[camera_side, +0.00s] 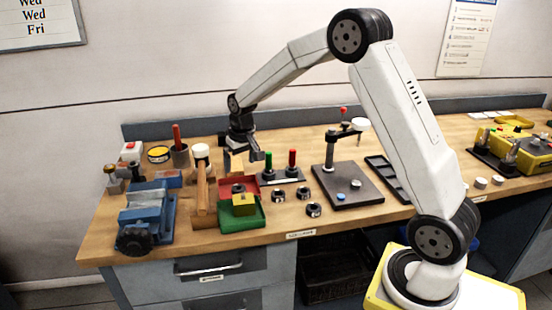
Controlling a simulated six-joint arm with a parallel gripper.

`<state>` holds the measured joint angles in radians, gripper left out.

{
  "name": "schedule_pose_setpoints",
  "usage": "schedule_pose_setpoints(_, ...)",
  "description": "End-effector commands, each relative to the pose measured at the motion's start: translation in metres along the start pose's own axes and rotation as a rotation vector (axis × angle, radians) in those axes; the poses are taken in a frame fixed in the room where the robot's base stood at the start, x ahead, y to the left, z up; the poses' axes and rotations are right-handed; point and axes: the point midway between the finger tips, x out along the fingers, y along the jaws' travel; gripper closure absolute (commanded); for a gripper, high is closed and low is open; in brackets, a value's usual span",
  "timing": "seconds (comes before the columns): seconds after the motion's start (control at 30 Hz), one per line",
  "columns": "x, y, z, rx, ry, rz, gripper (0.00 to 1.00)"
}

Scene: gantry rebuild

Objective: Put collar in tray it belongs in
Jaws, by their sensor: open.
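My gripper (245,163) is open, pointing down above the back of the red tray. Its fingers look empty. The red tray (224,191) holds a small dark round piece (238,188), which looks like a collar. The green tray (229,220) is in front of it and holds a yellow block (244,204). Dark ring-shaped collars lie loose on the bench to the right of the trays: one collar (277,195) near the green tray, another collar (303,192) further right, and a third collar (313,209) nearer the front edge. Which collar the task means cannot be told.
A dark stand with green and red pegs (281,176) is behind the loose collars. A blue vise (147,212) and a wooden-handled mallet (201,190) are left of the trays. A dark plate with a post (347,187) is to the right. The wooden bench's front edge is close.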

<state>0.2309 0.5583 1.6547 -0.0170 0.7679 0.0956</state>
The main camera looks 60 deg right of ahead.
Motion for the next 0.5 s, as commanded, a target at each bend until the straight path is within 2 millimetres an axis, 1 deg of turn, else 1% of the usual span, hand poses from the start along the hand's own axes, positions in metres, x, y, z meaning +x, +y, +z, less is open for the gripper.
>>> schedule_pose_setpoints(0.03, -0.003, -0.006, 0.011, -0.018, 0.003, -0.003, 0.00)
schedule_pose_setpoints(0.17, -0.009, -0.020, 0.044, -0.065, 0.013, -0.012, 0.00)
schedule_pose_setpoints(0.2, -0.010, -0.024, 0.054, -0.081, 0.017, -0.015, 0.00)
schedule_pose_setpoints(0.37, -0.015, -0.036, 0.100, -0.142, 0.031, -0.027, 0.00)
schedule_pose_setpoints(0.5, -0.018, -0.044, 0.142, -0.193, 0.043, -0.037, 0.00)
